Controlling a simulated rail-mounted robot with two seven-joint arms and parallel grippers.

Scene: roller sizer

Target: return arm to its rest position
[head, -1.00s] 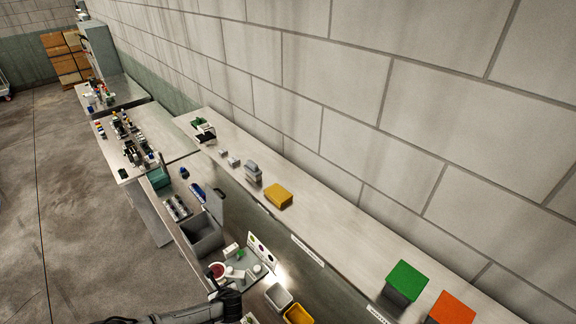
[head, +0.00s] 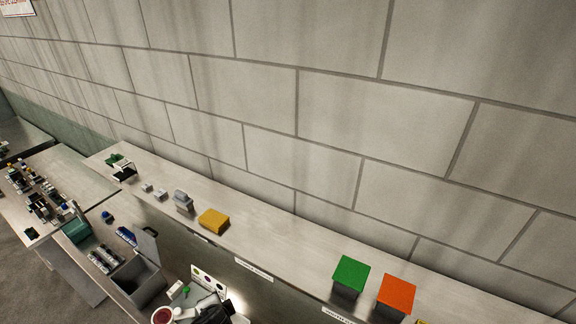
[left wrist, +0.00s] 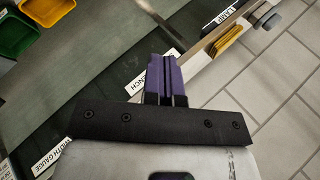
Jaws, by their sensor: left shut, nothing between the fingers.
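My left gripper (left wrist: 165,78) shows in the left wrist view, with its two purple fingers together and nothing between them. It is over a dark work surface (left wrist: 95,70) with printed labels, apart from the things there. In the head view a dark part of my arm shows at the bottom edge, beside a small light-coloured machine (head: 182,313) with a red round part; the fingertips cannot be made out there. My right gripper is in neither view.
A long shelf (head: 290,238) along the block wall carries a yellow box (head: 213,220), a green-topped block (head: 351,272) and an orange-topped block (head: 397,292). A grey open bin (head: 139,283) stands below. Yellow (left wrist: 47,9) and green (left wrist: 15,34) bins are at the wrist view's top left.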

